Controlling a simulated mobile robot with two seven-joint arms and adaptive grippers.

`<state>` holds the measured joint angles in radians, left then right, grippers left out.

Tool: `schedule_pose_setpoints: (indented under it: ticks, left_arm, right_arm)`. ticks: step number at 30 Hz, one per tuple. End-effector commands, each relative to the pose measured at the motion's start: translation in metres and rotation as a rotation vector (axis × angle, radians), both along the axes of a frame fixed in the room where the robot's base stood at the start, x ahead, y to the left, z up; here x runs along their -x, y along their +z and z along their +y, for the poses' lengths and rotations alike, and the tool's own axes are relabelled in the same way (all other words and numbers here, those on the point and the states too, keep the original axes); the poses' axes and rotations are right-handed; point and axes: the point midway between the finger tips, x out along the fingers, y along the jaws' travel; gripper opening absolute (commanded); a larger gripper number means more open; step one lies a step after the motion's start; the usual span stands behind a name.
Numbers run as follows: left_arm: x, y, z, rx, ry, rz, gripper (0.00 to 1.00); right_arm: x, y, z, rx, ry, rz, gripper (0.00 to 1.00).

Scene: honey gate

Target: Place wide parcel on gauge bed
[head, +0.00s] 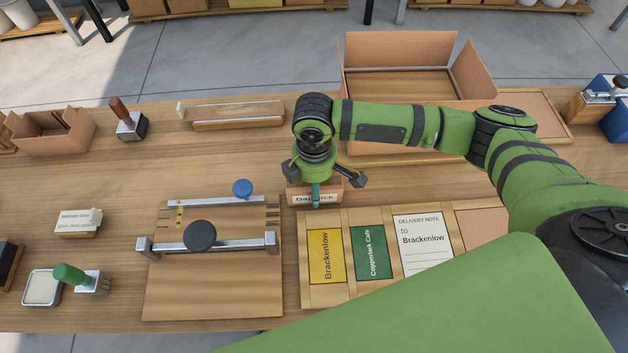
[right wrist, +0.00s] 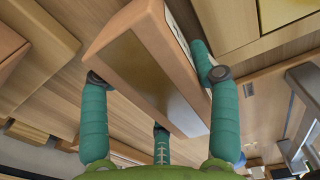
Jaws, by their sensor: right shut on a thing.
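My right gripper (head: 317,180) is shut on a cardboard parcel (head: 302,197), whose front label is partly hidden by a finger. In the right wrist view the fingers (right wrist: 157,76) close on two opposite sides of the parcel (right wrist: 138,70). I cannot tell whether the parcel touches the table. The gauge bed (head: 215,298) is a wooden board to the left of the parcel, with a metal crossbar, a black round knob (head: 200,235) and a blue knob (head: 242,188). No parcel lies on it. My left gripper is out of view.
A wooden tray (head: 306,275) with yellow, green and white cards lies just right of the bed. A large open carton (head: 410,50) stands behind my right arm. Stamps (head: 127,120), an ink pad (head: 42,288) and a small open box (head: 50,135) are at left.

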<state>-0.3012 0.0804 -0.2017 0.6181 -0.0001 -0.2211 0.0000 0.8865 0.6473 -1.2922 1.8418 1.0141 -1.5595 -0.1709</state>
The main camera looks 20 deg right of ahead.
Motion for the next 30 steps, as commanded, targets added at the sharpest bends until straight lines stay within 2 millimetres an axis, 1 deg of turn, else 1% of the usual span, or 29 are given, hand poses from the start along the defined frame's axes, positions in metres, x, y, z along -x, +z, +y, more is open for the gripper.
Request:
schedule_pose_setpoints:
  ticks: [3, 10, 11, 12, 24, 28, 30]
  left_arm:
    - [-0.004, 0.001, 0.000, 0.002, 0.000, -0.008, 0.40]
    - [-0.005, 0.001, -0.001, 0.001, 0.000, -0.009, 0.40]
    - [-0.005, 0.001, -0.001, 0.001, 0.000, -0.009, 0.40]
    - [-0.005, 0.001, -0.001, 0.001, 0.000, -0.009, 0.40]
    - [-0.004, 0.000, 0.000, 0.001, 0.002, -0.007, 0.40]
    - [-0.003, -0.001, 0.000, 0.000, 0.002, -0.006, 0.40]
    - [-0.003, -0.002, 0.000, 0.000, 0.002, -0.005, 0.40]
  right_arm:
    - [-0.001, 0.000, 0.000, -0.001, 0.000, -0.003, 0.26]
    - [-0.001, -0.003, 0.000, -0.001, -0.001, -0.001, 0.26]
    - [-0.001, -0.003, 0.000, 0.001, -0.001, -0.002, 0.74]
    - [-0.001, -0.003, 0.000, 0.001, -0.001, -0.002, 0.85]
    - [-0.001, -0.001, 0.000, 0.000, 0.000, -0.002, 0.85]
    - [-0.001, 0.010, 0.000, -0.001, 0.000, -0.002, 0.85]
    - [-0.002, 0.022, 0.000, -0.002, 0.000, -0.006, 0.85]
